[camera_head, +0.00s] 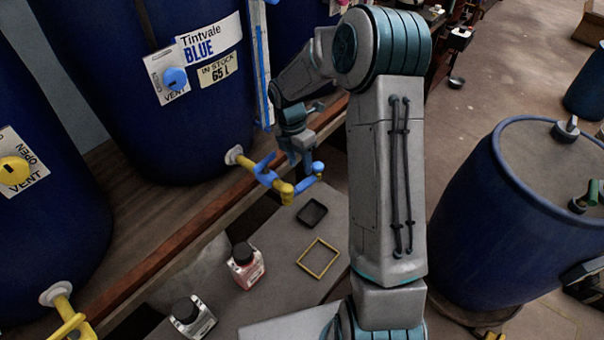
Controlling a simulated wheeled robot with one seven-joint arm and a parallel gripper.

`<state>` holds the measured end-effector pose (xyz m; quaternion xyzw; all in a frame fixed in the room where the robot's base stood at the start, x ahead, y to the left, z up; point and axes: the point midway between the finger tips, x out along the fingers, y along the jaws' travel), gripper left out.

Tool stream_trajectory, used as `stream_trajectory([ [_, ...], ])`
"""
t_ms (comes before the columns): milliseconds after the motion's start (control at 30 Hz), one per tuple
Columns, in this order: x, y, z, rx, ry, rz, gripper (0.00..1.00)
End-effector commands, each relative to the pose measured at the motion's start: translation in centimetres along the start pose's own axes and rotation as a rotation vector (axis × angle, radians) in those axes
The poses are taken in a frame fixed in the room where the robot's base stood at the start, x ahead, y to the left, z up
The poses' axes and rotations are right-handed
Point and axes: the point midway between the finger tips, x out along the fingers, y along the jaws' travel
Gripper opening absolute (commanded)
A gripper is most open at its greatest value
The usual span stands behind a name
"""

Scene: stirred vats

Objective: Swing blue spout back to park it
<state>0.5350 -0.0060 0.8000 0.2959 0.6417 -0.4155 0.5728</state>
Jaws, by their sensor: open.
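The blue vat (180,115) stands at the upper left with a label reading "Tintvale BLUE" and a blue vent knob. From its lower wall comes a yellow pipe with a blue handle (264,168) and a yellow outlet (286,192). My gripper (306,172) is open, pointing down at this spout between outlet and knob. The fingertips are small and partly overlap the spout, so contact cannot be told.
A grey bench carries a dark tray (312,213), a yellow square frame (318,258), a red-labelled bottle (245,266) and a white-labelled bottle (192,317). Another vat (40,225) with a yellow vent knob is at left. A large blue drum (520,215) stands at right.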

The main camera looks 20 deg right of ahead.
Motion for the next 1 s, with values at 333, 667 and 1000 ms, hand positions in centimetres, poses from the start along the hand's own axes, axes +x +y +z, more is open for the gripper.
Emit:
stream_trajectory([
  [333, -6.1, 0.0, 0.0, 0.001, 0.000, 0.001, 0.45],
  [667, -6.8, 0.0, 0.0, 0.000, 0.002, 0.000, 0.45],
  [1000, -8.7, -2.1, -1.1, 0.176, -0.030, 0.023, 0.00],
])
